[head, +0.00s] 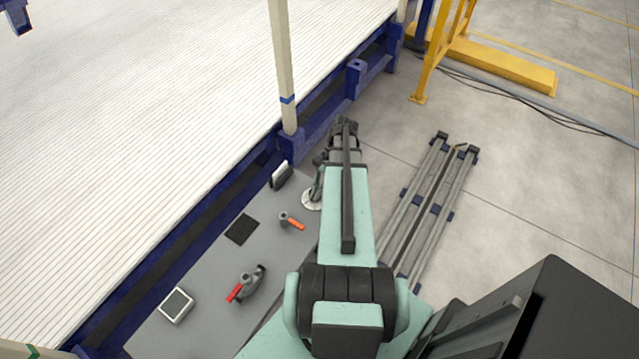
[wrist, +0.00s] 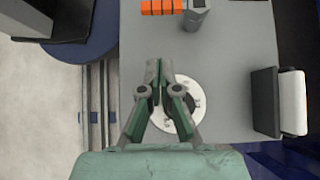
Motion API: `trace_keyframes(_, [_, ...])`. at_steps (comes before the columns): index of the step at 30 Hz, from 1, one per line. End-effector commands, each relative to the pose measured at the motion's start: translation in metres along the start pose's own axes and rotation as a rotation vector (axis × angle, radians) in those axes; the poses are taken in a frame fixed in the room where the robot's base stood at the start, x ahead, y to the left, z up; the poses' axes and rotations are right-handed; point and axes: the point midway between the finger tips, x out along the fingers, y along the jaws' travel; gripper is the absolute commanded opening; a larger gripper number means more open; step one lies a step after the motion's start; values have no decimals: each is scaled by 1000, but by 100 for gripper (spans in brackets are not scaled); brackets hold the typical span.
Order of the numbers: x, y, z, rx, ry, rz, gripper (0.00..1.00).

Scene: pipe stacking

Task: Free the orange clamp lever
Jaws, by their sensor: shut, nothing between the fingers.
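The orange clamp lever (head: 297,224) lies on the grey table, joined to a small grey clamp body (head: 284,218). In the wrist view the orange lever (wrist: 160,7) shows at the top edge, with the grey body (wrist: 195,15) to its right; both are partly cut off by the frame. My gripper (wrist: 157,68) is shut and empty, its fingertips together below the lever in that view and apart from it in the picture. Its height above the table is hard to tell. In the head view my arm partly hides the gripper.
A round white disc (wrist: 196,87) sits partly behind my fingers. A black-and-white block (wrist: 292,103) stands to the right. The table also carries a black pad (head: 241,229), a red-handled clamp (head: 235,292) and a small framed panel (head: 176,305). A blue-framed ribbed white bed (head: 130,120) borders the table.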

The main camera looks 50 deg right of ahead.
Motion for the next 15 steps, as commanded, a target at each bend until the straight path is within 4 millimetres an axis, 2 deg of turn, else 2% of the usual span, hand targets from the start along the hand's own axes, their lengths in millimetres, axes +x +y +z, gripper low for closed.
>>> trace_keyframes(1, [12,1,2,0,-2,1,0])
trace_keyframes(7, [48,1,2,0,-2,1,0])
trace_keyframes(15, [71,1,25,-1,0,0,0])
